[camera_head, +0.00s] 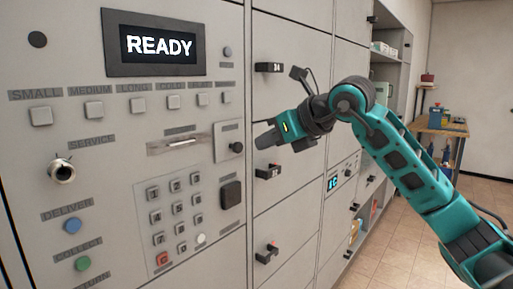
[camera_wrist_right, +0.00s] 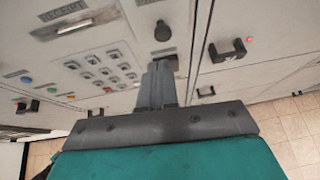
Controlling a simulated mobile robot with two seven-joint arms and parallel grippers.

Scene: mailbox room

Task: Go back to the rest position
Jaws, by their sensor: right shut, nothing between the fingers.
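My right arm, teal and dark grey, comes in from the right in the head view. Its gripper (camera_head: 272,138) is shut and empty, held in front of the locker doors, just right of the control panel (camera_head: 120,130). In the right wrist view the shut fingers (camera_wrist_right: 159,82) point toward the panel, below a dark knob. I cannot tell from these views whether the fingertips touch anything. My left gripper is not in view.
The panel has a READY screen (camera_head: 158,44), a keypad (camera_head: 175,212), and green (camera_head: 83,264) and blue (camera_head: 73,226) buttons. Locker doors with dark handles (camera_head: 267,171) continue to the right. A wooden table (camera_head: 443,127) stands far back. Tiled floor (camera_head: 392,235) is open at the right.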

